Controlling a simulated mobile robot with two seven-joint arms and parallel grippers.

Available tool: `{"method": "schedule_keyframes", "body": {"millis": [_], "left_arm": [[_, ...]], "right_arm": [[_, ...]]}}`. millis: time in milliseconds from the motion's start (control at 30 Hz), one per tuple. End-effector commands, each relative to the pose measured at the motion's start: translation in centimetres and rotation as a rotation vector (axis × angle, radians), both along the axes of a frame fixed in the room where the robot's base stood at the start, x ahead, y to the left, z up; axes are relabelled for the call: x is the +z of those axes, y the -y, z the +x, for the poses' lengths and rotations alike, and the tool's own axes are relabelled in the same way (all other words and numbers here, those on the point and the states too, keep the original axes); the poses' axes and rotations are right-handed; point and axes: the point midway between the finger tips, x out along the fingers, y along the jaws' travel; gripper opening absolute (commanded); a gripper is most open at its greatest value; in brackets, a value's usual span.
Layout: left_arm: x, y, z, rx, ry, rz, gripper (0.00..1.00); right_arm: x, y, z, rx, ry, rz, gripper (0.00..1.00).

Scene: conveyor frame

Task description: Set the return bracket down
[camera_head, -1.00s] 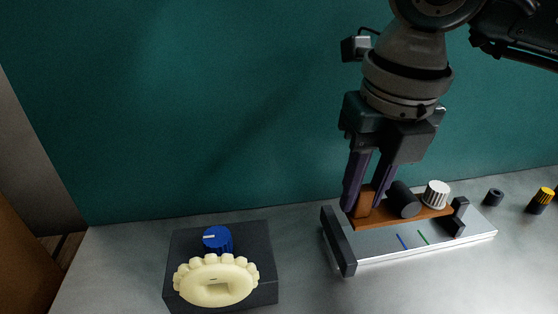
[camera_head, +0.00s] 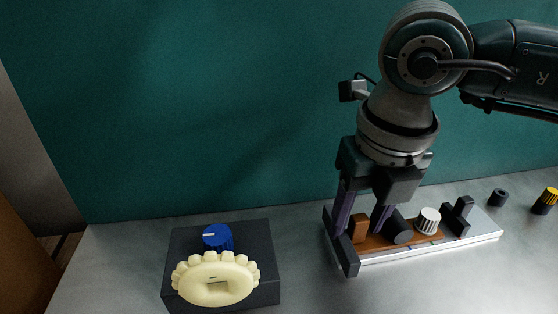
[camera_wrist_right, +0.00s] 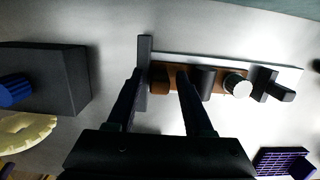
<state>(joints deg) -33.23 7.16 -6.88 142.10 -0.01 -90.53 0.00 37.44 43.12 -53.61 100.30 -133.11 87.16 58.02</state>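The return bracket seems to be the orange-brown strip (camera_head: 376,243) with a brown block (camera_head: 361,228), a dark roller (camera_head: 399,231) and a white ribbed roller (camera_head: 428,221) on it. It lies along the silver board (camera_head: 487,228), between a dark end bar (camera_head: 346,252) and a dark upright piece (camera_head: 460,216). My right gripper (camera_head: 358,230) is open, with its fingers apart on either side of the brown block. The wrist view also shows gaps beside the brown block (camera_wrist_right: 160,82). The strip's underside is hidden. My left gripper is not in view.
A dark box (camera_head: 262,250) with a blue knob (camera_head: 217,237) stands left, with a cream toothed ring (camera_head: 215,279) at its front. A black cylinder (camera_head: 498,197) and a yellow-black knob (camera_head: 546,201) stand right. Bare table lies between box and board.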

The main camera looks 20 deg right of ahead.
Motion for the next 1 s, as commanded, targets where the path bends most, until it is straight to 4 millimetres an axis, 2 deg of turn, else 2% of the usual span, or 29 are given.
{"method": "schedule_keyframes", "body": {"millis": [233, 367, 467, 800, 1000], "left_arm": [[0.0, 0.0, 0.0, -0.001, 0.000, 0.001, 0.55], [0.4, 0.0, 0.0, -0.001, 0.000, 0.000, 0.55], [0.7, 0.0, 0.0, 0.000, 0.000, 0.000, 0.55], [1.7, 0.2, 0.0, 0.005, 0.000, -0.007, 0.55], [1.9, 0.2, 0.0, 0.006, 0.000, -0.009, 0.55]], "right_arm": [[0.0, 0.0, 0.0, 0.000, 0.000, 0.000, 0.57], [0.7, 0.0, 0.0, 0.000, 0.001, 0.001, 0.57], [2.3, -0.1, -0.1, 0.001, 0.005, 0.002, 0.57], [9.7, -0.3, -1.2, 0.000, 0.005, 0.001, 0.57], [11.9, -0.5, -1.7, 0.000, 0.001, 0.001, 0.57]]}}
